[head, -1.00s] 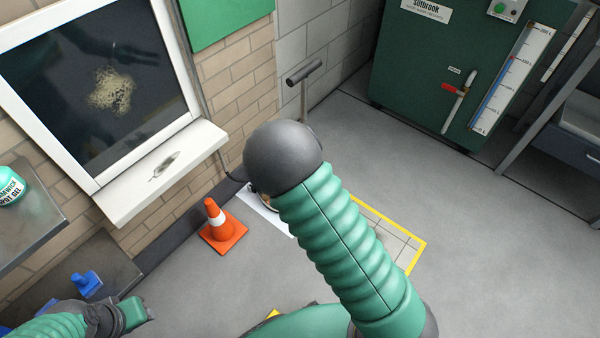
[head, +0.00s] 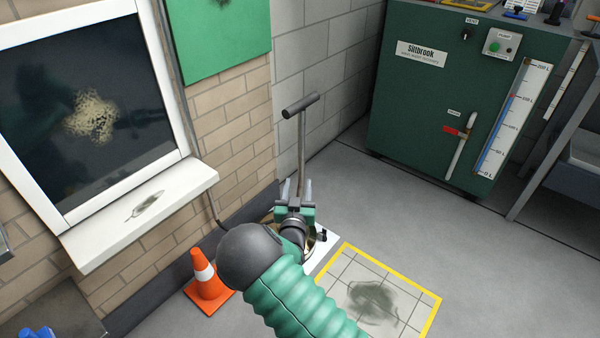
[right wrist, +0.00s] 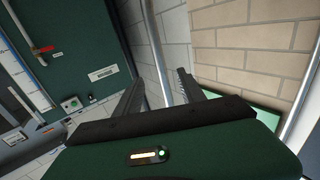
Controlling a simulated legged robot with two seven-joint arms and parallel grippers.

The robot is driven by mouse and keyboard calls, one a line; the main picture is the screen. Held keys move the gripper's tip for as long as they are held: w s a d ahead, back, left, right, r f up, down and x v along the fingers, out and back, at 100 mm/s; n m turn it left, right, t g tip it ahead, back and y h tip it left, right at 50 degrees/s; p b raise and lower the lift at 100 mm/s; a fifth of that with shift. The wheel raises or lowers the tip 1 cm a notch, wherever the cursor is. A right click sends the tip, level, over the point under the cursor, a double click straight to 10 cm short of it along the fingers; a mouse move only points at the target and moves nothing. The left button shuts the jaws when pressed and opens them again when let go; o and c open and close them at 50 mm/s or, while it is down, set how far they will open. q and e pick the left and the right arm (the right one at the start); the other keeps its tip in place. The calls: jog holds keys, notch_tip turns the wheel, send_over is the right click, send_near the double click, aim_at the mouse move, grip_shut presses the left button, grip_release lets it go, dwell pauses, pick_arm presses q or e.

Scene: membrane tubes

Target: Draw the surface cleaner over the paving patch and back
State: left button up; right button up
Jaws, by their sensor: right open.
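The surface cleaner's black T-bar handle (head: 300,105) stands upright on a thin grey shaft (head: 302,150) beside the brick wall. Its lower body is mostly hidden behind my right arm, over a white sheet on the floor. My right gripper (head: 297,184) is open at the lower shaft, fingers pointing up in the head view. In the right wrist view, the shaft (right wrist: 158,55) runs up between the open fingers (right wrist: 163,90); I cannot tell if they touch it. The paving patch (head: 345,262), yellow-bordered with a dark stain, lies right of my right arm. My left gripper is out of view.
An orange cone (head: 207,283) stands left of my right arm. A white window sill (head: 140,215) juts from the brick wall. The green Siltbrook tank (head: 420,100) stands at the back right. The grey floor between patch and tank is clear.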

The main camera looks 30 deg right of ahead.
aim_at(302, 158)
jog(key=b+x, duration=0.6)
jog(key=x, duration=0.8)
jog(key=shift+d+f+b, duration=0.15)
jog(key=shift+f+b, duration=0.05)
jog(key=shift+b, duration=0.2)
jog(key=shift+w+d+r, duration=0.15)
jog(key=shift+w+d, duration=0.05)
jog(key=shift+w, duration=0.2)
grip_shut()
